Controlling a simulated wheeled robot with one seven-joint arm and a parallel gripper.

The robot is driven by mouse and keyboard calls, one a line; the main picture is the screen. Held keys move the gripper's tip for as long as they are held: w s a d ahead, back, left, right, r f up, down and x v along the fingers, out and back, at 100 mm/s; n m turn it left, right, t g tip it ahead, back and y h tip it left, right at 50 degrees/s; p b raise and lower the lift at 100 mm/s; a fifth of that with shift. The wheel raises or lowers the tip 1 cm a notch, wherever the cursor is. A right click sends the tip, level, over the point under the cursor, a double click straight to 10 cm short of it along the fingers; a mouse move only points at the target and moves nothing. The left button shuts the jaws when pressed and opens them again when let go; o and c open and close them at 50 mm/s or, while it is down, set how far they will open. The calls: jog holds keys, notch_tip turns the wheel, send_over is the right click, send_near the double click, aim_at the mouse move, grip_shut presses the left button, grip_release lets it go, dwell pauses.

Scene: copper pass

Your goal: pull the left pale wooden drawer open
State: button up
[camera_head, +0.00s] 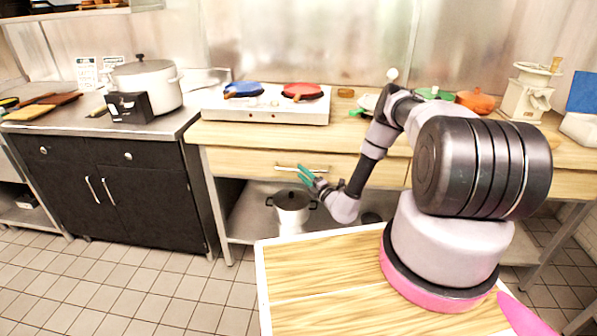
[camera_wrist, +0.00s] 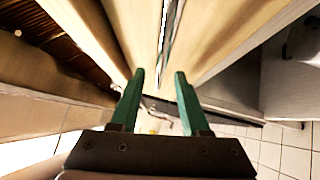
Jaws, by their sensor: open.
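The left pale wooden drawer (camera_head: 232,163) sits under the wooden counter, its front looking flush and shut. Its thin metal bar handle (camera_head: 290,167) is on the right part of the front. My gripper (camera_head: 303,174) with green fingers is open at the right end of this handle. In the wrist view, my open gripper (camera_wrist: 160,74) points along the wooden drawer front (camera_wrist: 132,25). A thin bright bar, seemingly the handle (camera_wrist: 165,35), runs in line with the gap between the fingers. I cannot tell whether they touch it.
A pot (camera_head: 291,208) stands on the metal shelf below the drawer. A stove (camera_head: 266,104) with blue and red pans is on the counter above. A black cabinet (camera_head: 110,190) is left. A wooden-topped table (camera_head: 320,290) is in front. Tiled floor is clear at left.

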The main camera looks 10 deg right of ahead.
jog(key=shift+x, duration=1.4)
jog(key=shift+d, duration=0.1)
grip_shut()
